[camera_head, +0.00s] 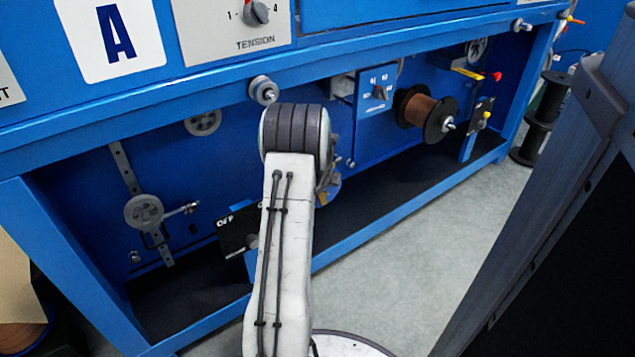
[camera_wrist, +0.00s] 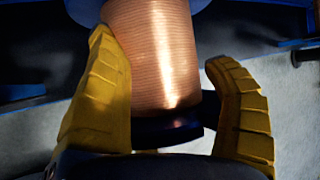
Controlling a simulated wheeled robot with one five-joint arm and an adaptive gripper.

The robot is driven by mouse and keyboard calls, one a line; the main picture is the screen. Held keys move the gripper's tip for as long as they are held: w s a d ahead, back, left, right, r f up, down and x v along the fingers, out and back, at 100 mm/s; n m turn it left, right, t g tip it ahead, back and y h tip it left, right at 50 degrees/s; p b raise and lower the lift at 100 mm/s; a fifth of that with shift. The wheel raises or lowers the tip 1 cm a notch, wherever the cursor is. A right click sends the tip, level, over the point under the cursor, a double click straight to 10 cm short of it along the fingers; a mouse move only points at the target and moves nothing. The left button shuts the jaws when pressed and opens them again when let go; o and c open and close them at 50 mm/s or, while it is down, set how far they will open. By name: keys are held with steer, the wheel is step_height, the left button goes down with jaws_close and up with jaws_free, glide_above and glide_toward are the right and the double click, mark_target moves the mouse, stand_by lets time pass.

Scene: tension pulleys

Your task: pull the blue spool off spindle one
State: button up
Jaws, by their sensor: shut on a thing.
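The blue spool (camera_wrist: 152,55) fills the middle of the wrist view. It is wound with shiny copper wire, with a blue flange at the top and a dark flange at the near end. My gripper (camera_wrist: 160,46) has its yellow fingers on either side of it and is shut on it. The left finger lies against the winding; a gap shows between the right finger and the wire. In the head view only a bit of my gripper (camera_head: 331,187) shows beside my arm, which hides the spool. The spindle is hidden too.
A blue machine frame (camera_head: 400,215) surrounds the recessed bay. A black-flanged copper spool (camera_head: 427,113) sits right of a dial panel (camera_head: 376,95). Grey pulleys (camera_head: 144,212) are at left, and a small roller (camera_head: 263,90) is near my arm.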

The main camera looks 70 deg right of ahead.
steer(key=shift+s+a+f, duration=0.15)
steer(key=shift+s+f, duration=0.1)
steer(key=shift+f, duration=0.05)
steer(key=shift+c, duration=0.2)
